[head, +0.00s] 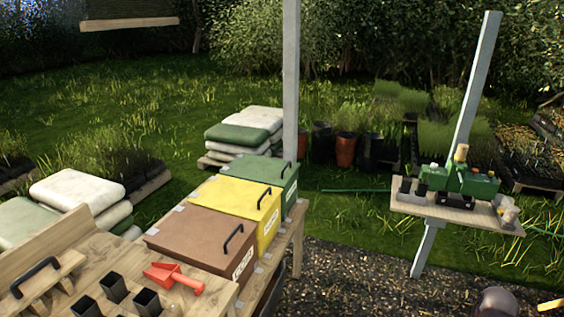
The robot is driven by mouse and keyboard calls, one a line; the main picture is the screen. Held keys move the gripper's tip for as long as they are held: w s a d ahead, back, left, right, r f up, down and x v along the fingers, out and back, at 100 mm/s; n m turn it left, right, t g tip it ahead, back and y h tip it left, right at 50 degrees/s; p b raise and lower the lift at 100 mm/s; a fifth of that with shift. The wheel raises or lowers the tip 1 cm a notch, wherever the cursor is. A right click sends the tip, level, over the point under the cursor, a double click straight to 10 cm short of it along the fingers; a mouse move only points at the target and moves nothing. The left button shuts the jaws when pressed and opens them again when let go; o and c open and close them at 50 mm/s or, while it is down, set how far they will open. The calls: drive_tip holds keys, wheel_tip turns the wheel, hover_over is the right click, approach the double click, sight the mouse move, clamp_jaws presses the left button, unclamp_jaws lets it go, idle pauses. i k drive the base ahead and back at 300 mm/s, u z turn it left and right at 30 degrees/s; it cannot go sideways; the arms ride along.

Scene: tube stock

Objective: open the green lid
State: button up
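The green lid (247,168) closes the green box (291,190), the farthest in a row of three lidded boxes on a wooden bench. The lid lies flat and shut. A dark bar handle (286,169) stands at its right edge. My gripper is not in view, so its place relative to the lid cannot be told.
The yellow box (235,197) and brown box (190,238) stand nearer on the bench. A grey post (290,80) rises close behind the green box. A red scoop (173,277) and black pots (113,287) lie in front.

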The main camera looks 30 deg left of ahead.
sight(276, 173)
drive_tip(key=u, duration=0.15)
drive_tip(key=i, duration=0.75)
drive_tip(key=u, duration=0.9)
drive_tip(key=i, duration=0.75)
drive_tip(key=u, duration=0.45)
